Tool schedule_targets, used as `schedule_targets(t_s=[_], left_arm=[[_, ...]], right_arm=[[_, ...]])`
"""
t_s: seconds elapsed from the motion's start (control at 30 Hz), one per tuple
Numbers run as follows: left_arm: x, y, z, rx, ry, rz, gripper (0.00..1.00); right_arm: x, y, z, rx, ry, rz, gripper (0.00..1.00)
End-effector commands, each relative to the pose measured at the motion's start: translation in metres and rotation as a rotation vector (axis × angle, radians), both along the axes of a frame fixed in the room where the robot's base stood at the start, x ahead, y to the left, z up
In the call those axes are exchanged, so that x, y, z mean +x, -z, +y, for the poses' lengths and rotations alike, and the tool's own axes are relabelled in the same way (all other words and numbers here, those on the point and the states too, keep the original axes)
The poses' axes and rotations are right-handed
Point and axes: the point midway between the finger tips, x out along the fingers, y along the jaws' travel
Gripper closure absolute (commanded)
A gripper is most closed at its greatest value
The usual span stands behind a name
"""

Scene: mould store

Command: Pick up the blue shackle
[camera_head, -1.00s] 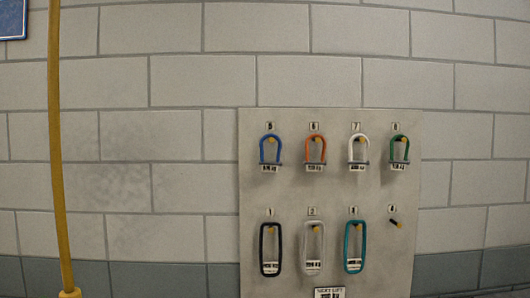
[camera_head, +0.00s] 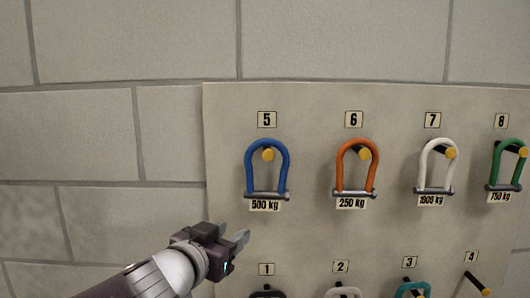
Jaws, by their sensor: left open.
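The blue shackle (camera_head: 249,165) hangs upside-down-U fashion on a yellow-tipped peg (camera_head: 267,154) under the number 5 label. Its grey pin runs across the bottom, above a tag reading 500 kg. My left gripper (camera_head: 243,240) is open and empty, below and a little left of the shackle, apart from it. Its fingers point to the right and slightly up. My right gripper is not in view.
The grey board (camera_head: 222,130) also holds an orange shackle (camera_head: 341,170), a white shackle (camera_head: 423,168) and a green shackle (camera_head: 495,165) to the right. Lower pegs hold links, including a teal one (camera_head: 412,287); peg 4 (camera_head: 476,283) is bare. Block wall is clear at left.

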Motion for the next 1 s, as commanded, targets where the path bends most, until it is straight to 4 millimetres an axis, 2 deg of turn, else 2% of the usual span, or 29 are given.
schedule_targets(t_s=[0.03, 0.1, 0.2, 0.4, 0.57, 0.8, 1.0], left_arm=[[-0.005, -0.034, -0.013, -0.012, 0.054, -0.055, 0.58], [-0.012, -0.060, -0.027, -0.026, 0.116, -0.109, 0.58], [-0.009, -0.074, -0.042, -0.035, 0.161, -0.139, 0.58], [0.028, -0.074, -0.068, -0.036, 0.164, -0.142, 0.58], [0.045, -0.074, -0.079, -0.036, 0.161, -0.142, 0.58], [0.080, -0.075, -0.103, -0.035, 0.161, -0.140, 0.58], [0.087, -0.072, -0.108, -0.036, 0.159, -0.142, 0.58]], right_arm=[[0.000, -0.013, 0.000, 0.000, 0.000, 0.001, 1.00], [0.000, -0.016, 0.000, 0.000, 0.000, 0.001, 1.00], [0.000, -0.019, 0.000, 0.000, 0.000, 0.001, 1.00], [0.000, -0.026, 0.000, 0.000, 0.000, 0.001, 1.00], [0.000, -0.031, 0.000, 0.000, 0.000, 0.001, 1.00], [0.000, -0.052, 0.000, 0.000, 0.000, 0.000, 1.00], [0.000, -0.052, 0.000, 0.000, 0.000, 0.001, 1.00]])
